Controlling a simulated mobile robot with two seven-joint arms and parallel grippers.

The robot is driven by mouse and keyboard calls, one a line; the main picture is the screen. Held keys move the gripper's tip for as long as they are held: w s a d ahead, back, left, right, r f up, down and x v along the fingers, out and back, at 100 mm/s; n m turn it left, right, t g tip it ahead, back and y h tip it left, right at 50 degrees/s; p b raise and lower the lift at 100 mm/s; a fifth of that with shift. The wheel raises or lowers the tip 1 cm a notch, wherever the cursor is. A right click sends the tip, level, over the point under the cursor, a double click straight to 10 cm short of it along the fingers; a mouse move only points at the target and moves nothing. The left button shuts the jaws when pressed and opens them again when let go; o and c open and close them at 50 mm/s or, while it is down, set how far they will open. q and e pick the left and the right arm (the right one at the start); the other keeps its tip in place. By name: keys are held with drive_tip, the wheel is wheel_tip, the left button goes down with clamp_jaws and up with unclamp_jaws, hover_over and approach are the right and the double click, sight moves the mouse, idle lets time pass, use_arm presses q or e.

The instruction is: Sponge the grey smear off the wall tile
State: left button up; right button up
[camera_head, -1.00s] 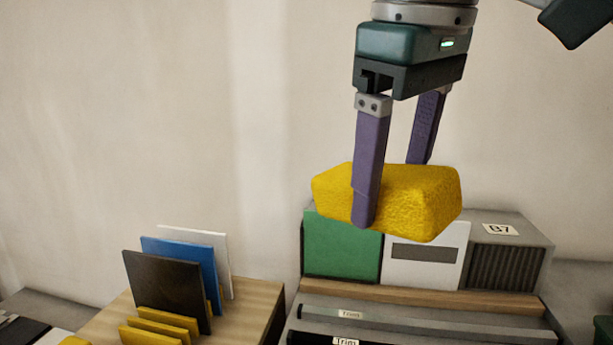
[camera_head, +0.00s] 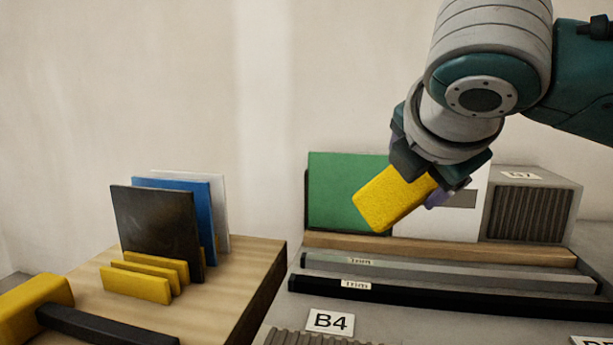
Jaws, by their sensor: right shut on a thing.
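My right gripper (camera_head: 434,188) is shut on the yellow sponge (camera_head: 392,198), which is tilted. The sponge is in front of the meeting edge of a green tile (camera_head: 334,190) and a white tile (camera_head: 450,226). Both tiles stand upright at the wall on a wooden ledge. The grey smear (camera_head: 462,198) is a flat band on the white tile, right of the sponge and partly hidden by my gripper. I cannot tell whether the sponge touches a tile. My left gripper is out of view.
A grey ribbed box (camera_head: 530,208) stands right of the white tile. Grey and black trim strips (camera_head: 440,300) lie in front of the ledge. At left, a yellow rack (camera_head: 135,284) holds dark, blue and white tiles on a wooden block. A yellow-headed, black-handled tool (camera_head: 90,328) lies nearer.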

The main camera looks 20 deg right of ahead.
use_arm(q)
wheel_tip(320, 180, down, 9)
drive_tip(key=b, duration=0.7)
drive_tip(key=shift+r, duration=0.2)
use_arm(e)
drive_tip(key=w+d+f+n+t+y, duration=0.1)
drive_tip(key=w+d+f+n+t, duration=0.3)
drive_tip(key=w+d+f, duration=0.1)
drive_tip(key=shift+w+d+f+y, duration=0.4)
drive_tip(key=shift+d+f, duration=0.15)
drive_tip(key=shift+d, duration=0.4)
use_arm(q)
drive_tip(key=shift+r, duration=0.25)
use_arm(e)
drive_tip(key=shift+w+d, duration=0.55)
drive_tip(key=shift+w, duration=0.3)
